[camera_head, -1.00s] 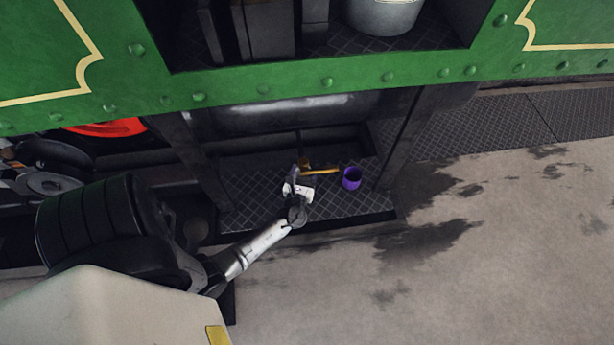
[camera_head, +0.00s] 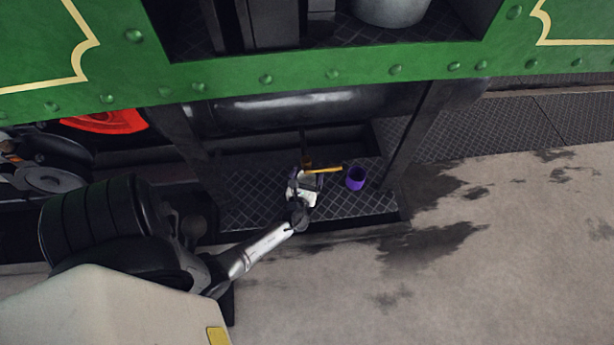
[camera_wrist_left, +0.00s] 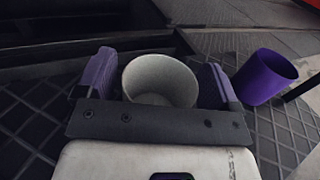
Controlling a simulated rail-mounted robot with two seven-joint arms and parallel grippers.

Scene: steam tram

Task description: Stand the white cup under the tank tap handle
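The white cup (camera_wrist_left: 160,80) is upright between the two purple-padded fingers of my left gripper (camera_wrist_left: 158,85) in the left wrist view. Both pads lie against its sides, and its open mouth shows. In the head view my left gripper (camera_head: 303,186) is low over the dark tread-plate step, just in front of the tank tap handle (camera_head: 323,169), a thin yellow bar. The tap body (camera_head: 307,162) is partly hidden behind the gripper. I cannot tell whether the cup's base touches the step. My right gripper is out of view.
A dark tank (camera_head: 290,110) and green side panel (camera_head: 320,75) overhang the step. Dark posts (camera_head: 408,140) flank it.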

